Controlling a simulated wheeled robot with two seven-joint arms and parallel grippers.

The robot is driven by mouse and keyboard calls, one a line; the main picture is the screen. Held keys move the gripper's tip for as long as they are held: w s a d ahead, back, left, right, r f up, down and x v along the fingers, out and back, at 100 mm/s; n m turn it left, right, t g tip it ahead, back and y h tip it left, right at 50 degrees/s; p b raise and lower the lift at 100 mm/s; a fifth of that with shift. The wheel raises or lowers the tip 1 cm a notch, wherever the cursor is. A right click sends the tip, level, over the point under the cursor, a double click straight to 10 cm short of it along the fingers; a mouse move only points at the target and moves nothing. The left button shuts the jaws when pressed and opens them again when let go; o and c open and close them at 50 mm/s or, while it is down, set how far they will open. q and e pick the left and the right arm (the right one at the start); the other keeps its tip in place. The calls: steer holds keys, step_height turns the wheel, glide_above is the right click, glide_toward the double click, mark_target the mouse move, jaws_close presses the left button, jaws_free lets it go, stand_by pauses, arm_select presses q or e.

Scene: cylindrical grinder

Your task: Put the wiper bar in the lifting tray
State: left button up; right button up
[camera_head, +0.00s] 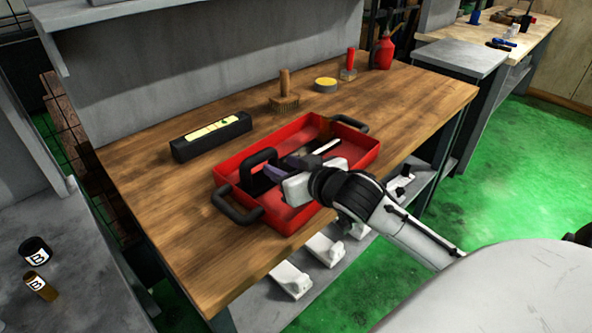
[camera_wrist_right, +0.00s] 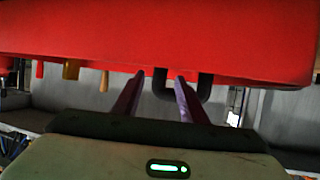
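The red lifting tray (camera_head: 352,143) with black end handles sits on the wooden bench; its red surface fills the top of the right wrist view (camera_wrist_right: 150,40). A dark piece with an arched black handle (camera_head: 246,168) is in the tray's left end; I take it for the wiper bar but cannot be sure. An arched black handle also shows in the wrist view (camera_wrist_right: 204,88). My right gripper (camera_head: 272,170) is over the tray, beside that dark piece. Its purple fingers (camera_wrist_right: 160,85) are apart, with nothing clearly clasped; contact cannot be told. My left gripper is not in view.
A long black box with a yellow label (camera_head: 211,136) lies behind the tray. A brush (camera_head: 284,95), a round yellow tin (camera_head: 326,85), a red-handled tool (camera_head: 349,66) and a red can (camera_head: 383,52) stand along the back. The bench's left front is clear.

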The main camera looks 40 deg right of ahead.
steer(key=v, duration=0.6)
steer(key=shift+s+r, duration=0.2)
steer(key=shift+s, duration=0.15)
